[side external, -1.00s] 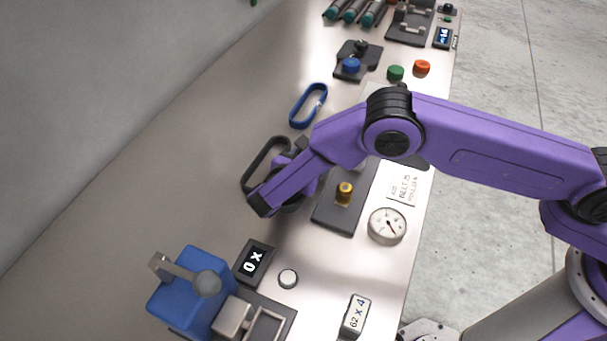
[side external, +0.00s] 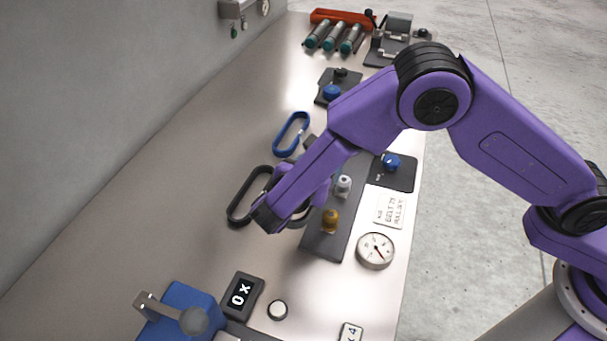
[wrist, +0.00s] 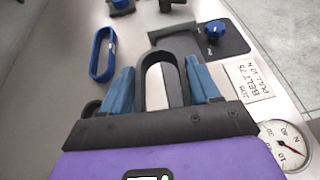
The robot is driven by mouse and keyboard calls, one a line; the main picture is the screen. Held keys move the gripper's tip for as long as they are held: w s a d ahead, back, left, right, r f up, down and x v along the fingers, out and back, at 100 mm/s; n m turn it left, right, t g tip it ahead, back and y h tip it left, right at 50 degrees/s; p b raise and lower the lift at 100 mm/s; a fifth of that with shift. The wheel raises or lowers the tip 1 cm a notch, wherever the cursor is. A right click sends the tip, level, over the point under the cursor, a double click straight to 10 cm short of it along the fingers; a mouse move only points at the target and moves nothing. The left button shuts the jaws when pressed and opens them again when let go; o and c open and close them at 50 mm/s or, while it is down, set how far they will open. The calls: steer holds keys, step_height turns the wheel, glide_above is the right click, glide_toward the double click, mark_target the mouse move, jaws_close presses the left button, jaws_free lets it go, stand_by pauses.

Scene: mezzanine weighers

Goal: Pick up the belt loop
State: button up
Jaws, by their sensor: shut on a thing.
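My gripper (wrist: 161,75) is shut on a dark belt loop (wrist: 146,88), with a blue finger against each side. The loop's rounded end points away from the wrist, and its near part is hidden behind the gripper body. In the side external view my gripper is low over the bench, and a dark curve shows just right of it. Another black loop (side external: 235,206) lies on the bench to the left, partly hidden by my gripper. A blue loop (side external: 278,140) lies beyond it; it also shows in the wrist view (wrist: 96,55). I cannot tell whether the held loop touches the bench.
A dark plate (side external: 324,246) with a brass post (side external: 330,221) and a grey post (side external: 343,186) stands right of my gripper. A label card (side external: 390,211) and round gauge (side external: 376,251) are nearby. A display (side external: 242,294) and blue device (side external: 180,315) are nearer the camera.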

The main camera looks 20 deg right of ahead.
steer(key=s+d+r, duration=0.4)
steer(key=s+d, duration=0.1)
steer(key=s, duration=0.2)
steer(key=w+d+r+n+t+y, duration=0.1)
steer(key=w+d+r+n, duration=0.1)
steer(key=w+d, duration=0.3)
steer(key=w+d+r+n+t+y, duration=0.1)
steer(key=w+d+r+t+y, duration=0.2)
steer(key=d, duration=0.4)
steer(key=d+r+n+y, duration=0.2)
steer(key=d+r+n, duration=0.1)
steer(key=d, duration=0.9)
steer(key=shift+s+r+n, duration=0.15)
steer(key=shift+s+n, duration=0.15)
steer(key=shift+s, duration=0.05)
